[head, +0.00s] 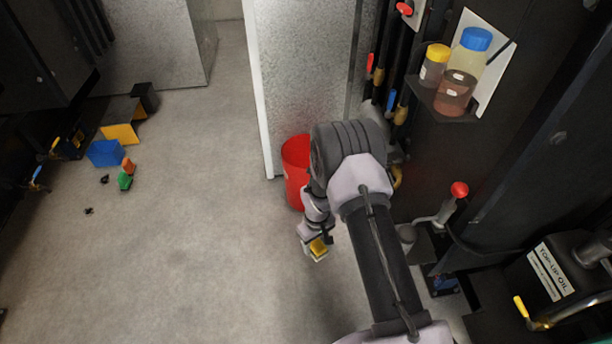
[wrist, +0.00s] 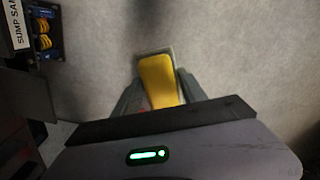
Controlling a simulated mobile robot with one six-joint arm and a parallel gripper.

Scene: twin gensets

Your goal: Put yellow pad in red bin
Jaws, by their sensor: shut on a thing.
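The yellow pad (wrist: 159,80) is held between the two fingers of my gripper (wrist: 160,88) in the wrist view. In the head view the yellow pad (head: 318,247) shows at the end of my arm, above the grey floor. My gripper (head: 316,252) is shut on it, in front of and a little right of the red bin. The red bin (head: 294,173) stands on the floor against the metal panel. My arm hides its right side, and its inside is mostly out of sight. The bin is not in the wrist view.
A blue box (head: 105,153), an orange item (head: 128,164), a green item (head: 125,181) and small dark bits lie on the left floor. Right stands dark machinery with a red-knobbed lever (head: 459,190) and a shelf of bottles (head: 455,92). The middle floor is clear.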

